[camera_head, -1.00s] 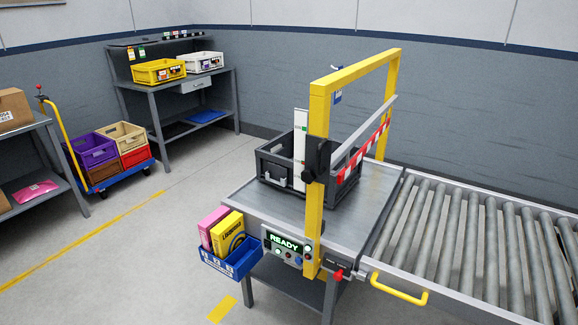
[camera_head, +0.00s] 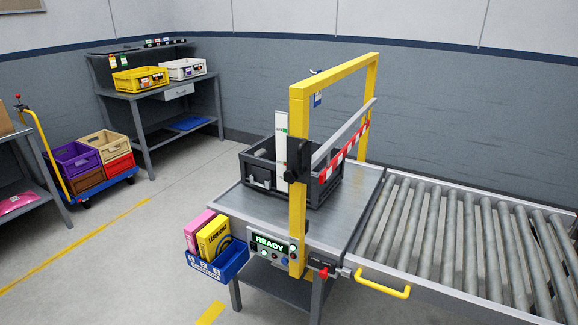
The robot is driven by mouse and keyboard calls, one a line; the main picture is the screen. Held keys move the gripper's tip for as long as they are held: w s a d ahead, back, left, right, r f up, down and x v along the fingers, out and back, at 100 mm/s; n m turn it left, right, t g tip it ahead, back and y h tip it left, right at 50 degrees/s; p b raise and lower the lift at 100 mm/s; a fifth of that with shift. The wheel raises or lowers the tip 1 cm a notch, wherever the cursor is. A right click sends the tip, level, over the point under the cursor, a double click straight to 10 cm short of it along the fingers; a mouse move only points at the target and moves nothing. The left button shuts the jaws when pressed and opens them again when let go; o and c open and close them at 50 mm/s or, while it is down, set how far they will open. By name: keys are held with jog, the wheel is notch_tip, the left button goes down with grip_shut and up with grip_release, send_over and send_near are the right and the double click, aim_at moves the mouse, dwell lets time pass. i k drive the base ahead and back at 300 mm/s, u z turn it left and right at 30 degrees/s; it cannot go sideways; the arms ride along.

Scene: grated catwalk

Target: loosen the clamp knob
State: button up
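A yellow gantry frame (camera_head: 298,103) stands over a grey metal table. A black clamp block (camera_head: 298,157) sits on its near post, with a small dark round knob (camera_head: 288,181) at its lower left, which looks like the clamp knob. The knob is too small to tell how tight it is. A white scale strip (camera_head: 281,150) stands upright beside the block. A grey bar with a red-and-white striped strip (camera_head: 345,150) runs back from the block across the frame. My gripper is not in view.
A dark grey crate (camera_head: 257,172) stands on the table (camera_head: 232,201) under the bar. A control box reading READY (camera_head: 270,245), a red handle (camera_head: 323,272) and a blue bin (camera_head: 220,264) are at the table's front. A roller conveyor (camera_head: 440,240) adjoins right.

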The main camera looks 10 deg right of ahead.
aim_at(290, 176)
jog(key=u, duration=0.05)
jog(key=k, duration=1)
jog(key=u, duration=1.35)
jog(key=i, duration=0.55)
jog(key=z, duration=0.25)
